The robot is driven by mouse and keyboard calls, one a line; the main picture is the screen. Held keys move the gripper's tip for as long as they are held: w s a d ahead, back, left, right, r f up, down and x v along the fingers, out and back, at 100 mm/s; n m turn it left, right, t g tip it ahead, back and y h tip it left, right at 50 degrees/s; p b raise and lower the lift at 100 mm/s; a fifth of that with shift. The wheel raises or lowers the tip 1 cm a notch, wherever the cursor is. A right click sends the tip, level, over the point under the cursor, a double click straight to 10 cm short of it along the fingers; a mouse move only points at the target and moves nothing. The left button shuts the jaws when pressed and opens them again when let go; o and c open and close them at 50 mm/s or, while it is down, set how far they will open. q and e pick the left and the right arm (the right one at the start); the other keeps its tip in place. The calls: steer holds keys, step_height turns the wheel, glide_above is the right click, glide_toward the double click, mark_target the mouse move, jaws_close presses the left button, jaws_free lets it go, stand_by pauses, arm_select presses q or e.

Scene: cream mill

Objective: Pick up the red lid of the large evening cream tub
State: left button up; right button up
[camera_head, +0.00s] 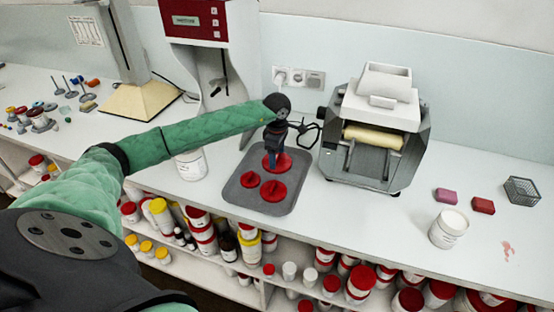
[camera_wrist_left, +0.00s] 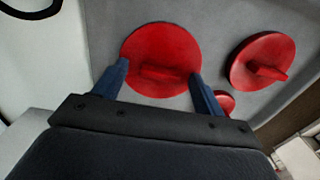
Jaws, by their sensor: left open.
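Several red lids lie on the grey tray (camera_head: 242,202). The largest red lid (camera_head: 285,165) is at the tray's back, under my left gripper (camera_head: 272,158). In the left wrist view this lid (camera_wrist_left: 160,45) has a raised bar handle across it. The open left gripper (camera_wrist_left: 159,72) has one blue finger at each side of the handle, over the lid; I cannot tell whether they touch it. A mid-sized red lid (camera_head: 273,190) (camera_wrist_left: 262,60) and a small red lid (camera_head: 250,180) (camera_wrist_left: 226,102) lie apart nearby. My right gripper is out of view.
A white tub (camera_head: 192,165) stands left of the tray, partly behind my arm. Another white tub (camera_head: 449,228) stands at the right. A roller mill (camera_head: 375,130) stands right of the tray, a red-topped machine (camera_head: 195,22) behind. Sponges and a wire basket (camera_head: 521,191) lie far right.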

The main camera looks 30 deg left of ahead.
arm_select(q)
steer(key=c, duration=1.1)
steer(key=shift+o, duration=0.2)
steer(key=shift+r, duration=0.1)
